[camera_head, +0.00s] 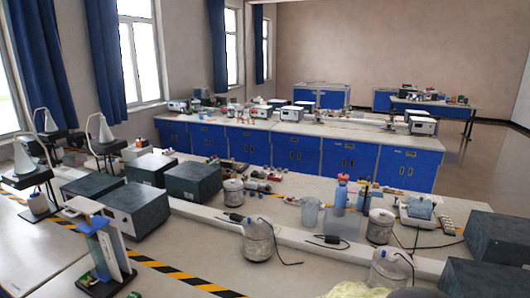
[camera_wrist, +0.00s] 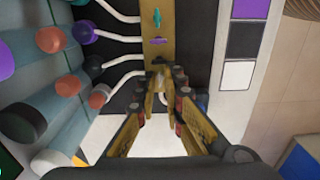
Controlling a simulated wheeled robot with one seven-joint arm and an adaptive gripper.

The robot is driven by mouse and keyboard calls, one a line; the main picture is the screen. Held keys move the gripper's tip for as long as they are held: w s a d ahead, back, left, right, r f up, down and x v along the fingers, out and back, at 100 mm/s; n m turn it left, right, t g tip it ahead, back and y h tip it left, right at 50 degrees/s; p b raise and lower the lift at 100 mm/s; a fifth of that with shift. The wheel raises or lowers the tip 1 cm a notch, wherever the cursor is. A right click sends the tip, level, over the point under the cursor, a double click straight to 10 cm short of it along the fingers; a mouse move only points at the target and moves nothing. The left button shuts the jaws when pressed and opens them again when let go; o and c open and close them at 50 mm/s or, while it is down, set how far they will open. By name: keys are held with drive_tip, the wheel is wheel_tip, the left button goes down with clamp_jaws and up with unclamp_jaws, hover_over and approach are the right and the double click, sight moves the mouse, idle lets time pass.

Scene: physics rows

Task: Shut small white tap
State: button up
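In the wrist view my gripper (camera_wrist: 160,102) points at a yellow-brown strip (camera_wrist: 158,28) on a dark panel. Its two fingers stand apart with a gap between the tips, and I see nothing clearly held. A small teal tap (camera_wrist: 157,17) and a small purple tap (camera_wrist: 157,41) sit on the strip beyond the fingertips. The strip's lower part lies close to the fingertips and is partly hidden by them. I cannot make out a small white tap for certain there. The head view shows neither the panel's taps nor my gripper clearly.
In the wrist view, curved white pipes (camera_wrist: 118,38) run left from the strip to several cylinders with coloured ends (camera_wrist: 70,84). A pale board with a white square (camera_wrist: 237,75) is on the right. In the head view, a crowded bench holds dark boxes (camera_head: 193,181) and glass jars (camera_head: 258,240).

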drive_tip(key=shift+r+p, duration=0.3)
drive_tip(key=shift+r, duration=0.05)
clamp_jaws()
idle(0.3)
